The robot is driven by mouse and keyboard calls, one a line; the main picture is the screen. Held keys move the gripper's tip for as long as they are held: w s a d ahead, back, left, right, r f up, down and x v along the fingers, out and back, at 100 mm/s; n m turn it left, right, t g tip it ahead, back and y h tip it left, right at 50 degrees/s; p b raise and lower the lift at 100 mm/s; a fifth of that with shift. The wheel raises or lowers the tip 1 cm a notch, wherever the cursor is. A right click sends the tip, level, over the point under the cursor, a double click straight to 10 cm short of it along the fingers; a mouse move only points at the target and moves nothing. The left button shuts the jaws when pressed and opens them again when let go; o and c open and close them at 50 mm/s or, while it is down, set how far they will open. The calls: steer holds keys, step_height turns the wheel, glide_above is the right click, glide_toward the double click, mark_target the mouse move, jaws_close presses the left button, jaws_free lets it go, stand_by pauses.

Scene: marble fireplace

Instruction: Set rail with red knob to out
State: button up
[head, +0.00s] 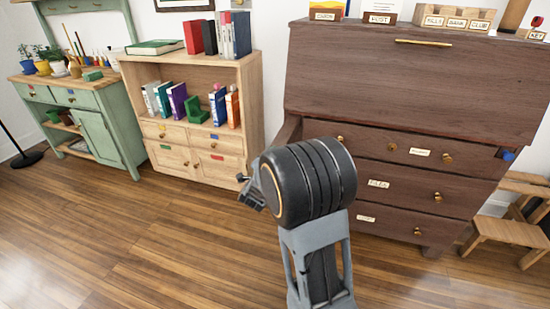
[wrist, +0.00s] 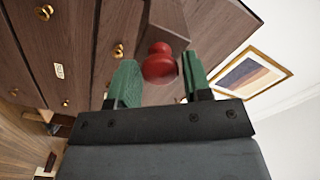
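The red knob (wrist: 159,65) shows in the wrist view on the end of a dark brown wooden rail (wrist: 168,20) of the desk. My gripper (wrist: 160,62) has its two green fingers spread, one on each side of the knob. I see gaps beside the knob, and neither finger appears to press on it. How far the rail sticks out is hard to tell. In the head view my gripper (head: 252,192) is partly hidden by my own wrist, and the red knob is not visible. The dark wooden desk (head: 390,90) stands behind my arm with its slanted front closed.
The desk's drawers have brass knobs (head: 448,159). A blue knob (head: 508,156) sits at the desk's right. A pale bookcase (head: 247,105) stands just left of the desk, with a green cabinet (head: 122,112) beyond. A wooden step stool (head: 505,230) stands at right.

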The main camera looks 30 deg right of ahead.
steer(key=p+v, duration=0.2)
steer(key=v, duration=1.1)
steer(key=shift+s+a, duration=0.25)
steer(key=shift+a, duration=0.05)
